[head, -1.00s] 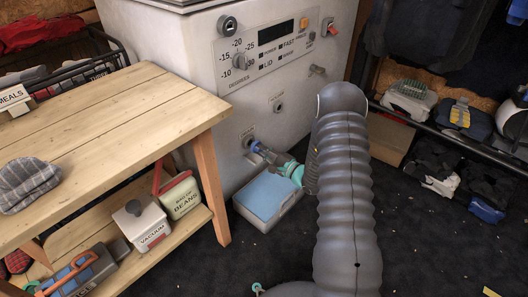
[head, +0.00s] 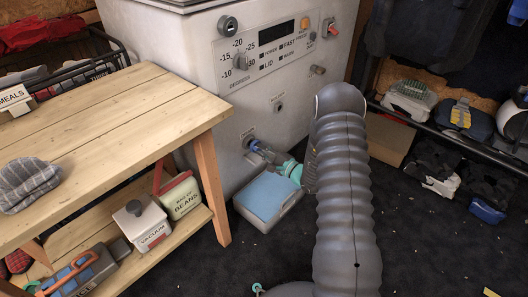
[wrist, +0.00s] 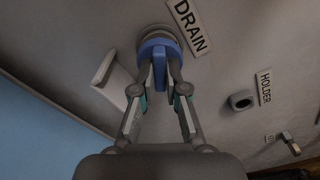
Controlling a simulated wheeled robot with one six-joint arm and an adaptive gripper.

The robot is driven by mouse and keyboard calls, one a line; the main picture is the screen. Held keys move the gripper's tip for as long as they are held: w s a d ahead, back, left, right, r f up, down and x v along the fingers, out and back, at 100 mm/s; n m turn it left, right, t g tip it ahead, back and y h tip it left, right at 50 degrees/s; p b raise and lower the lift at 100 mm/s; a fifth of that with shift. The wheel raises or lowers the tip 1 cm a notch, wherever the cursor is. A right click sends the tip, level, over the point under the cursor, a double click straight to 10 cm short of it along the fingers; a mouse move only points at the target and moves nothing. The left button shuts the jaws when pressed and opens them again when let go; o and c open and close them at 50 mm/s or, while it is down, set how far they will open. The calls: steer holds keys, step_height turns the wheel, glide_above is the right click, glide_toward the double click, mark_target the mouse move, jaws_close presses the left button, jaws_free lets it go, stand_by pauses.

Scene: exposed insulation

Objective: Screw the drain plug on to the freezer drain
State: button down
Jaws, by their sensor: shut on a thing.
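The blue drain plug (wrist: 158,48) sits at the round grey freezer drain (wrist: 156,32), beside the DRAIN label (wrist: 189,24) in the wrist view. The plug covers the drain's opening; how far it is threaded on cannot be told. My gripper (wrist: 160,76) is shut on the plug's flat grip, one finger on each side. In the head view my gripper (head: 262,151) reaches low on the front of the white freezer (head: 215,120), and the drain is mostly hidden behind it.
An empty-looking holder (wrist: 242,100) sticks out of the freezer front to the right of the drain. A box with a blue top (head: 268,196) stands on the floor just under my gripper. A wooden table (head: 110,115) with a lower shelf stands close on the left.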

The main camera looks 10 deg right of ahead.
steer(key=shift+x, duration=0.85)
steer(key=c, duration=1.1)
jaws_free()
steer(key=v, duration=1.2)
